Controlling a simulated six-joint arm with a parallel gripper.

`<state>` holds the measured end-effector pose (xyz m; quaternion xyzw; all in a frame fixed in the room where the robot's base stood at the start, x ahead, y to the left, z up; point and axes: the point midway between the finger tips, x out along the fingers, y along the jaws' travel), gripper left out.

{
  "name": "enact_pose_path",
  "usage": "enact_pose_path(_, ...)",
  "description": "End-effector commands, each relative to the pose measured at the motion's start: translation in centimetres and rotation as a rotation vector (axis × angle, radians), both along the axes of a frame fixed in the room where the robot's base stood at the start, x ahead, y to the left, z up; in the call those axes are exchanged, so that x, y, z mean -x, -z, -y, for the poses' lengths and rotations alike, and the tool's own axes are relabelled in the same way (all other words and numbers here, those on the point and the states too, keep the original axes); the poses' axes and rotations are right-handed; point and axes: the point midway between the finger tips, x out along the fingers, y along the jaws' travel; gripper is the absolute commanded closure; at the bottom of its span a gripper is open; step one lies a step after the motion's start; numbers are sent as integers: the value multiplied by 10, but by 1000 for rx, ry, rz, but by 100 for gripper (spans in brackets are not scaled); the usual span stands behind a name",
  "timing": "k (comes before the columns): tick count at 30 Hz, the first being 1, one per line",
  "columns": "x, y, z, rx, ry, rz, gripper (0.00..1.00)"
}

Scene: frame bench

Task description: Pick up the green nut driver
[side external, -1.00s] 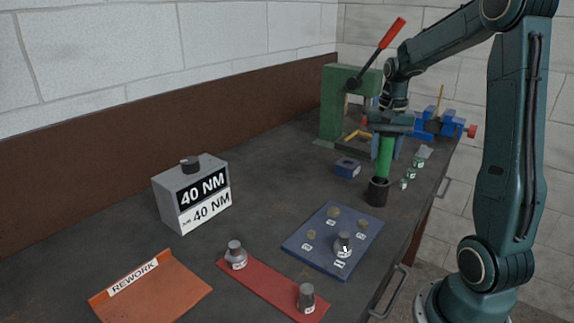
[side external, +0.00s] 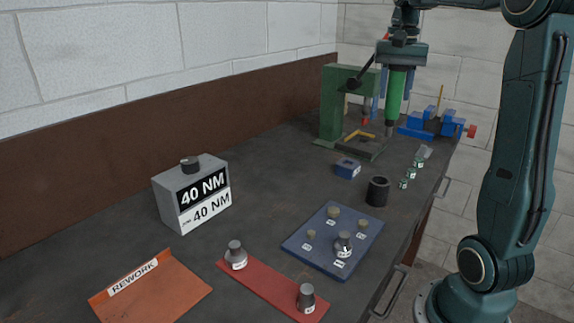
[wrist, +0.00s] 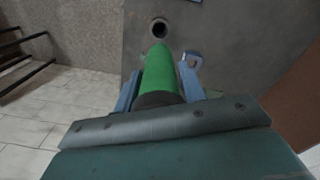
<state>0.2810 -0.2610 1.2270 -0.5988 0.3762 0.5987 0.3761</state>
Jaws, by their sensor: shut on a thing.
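The green nut driver (side external: 395,92) hangs upright in my gripper (side external: 397,80), its grey tip pointing down above the bench. My gripper is shut on its green handle. In the wrist view the green handle (wrist: 160,75) sits between the blue-grey fingers of my gripper (wrist: 160,88). The dark cylindrical holder (side external: 377,192) stands empty on the bench, below the driver and nearer the camera. Its open round mouth also shows in the wrist view (wrist: 160,28).
Small labelled bottles (side external: 411,173), a blue block (side external: 347,168), a blue mat (side external: 300,243), a red strip (side external: 265,285), a 40 NM box (side external: 165,200) and an orange REWORK tray (side external: 150,295) lie around.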

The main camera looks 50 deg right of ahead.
Motion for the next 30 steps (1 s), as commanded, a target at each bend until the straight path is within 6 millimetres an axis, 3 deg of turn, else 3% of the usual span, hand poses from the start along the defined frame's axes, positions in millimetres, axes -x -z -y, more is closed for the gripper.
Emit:
enact_pose_path(22,-1,-3,-2,1,-3,2,96)
enact_pose_path(30,-8,1,-25,1,-39,0,96)
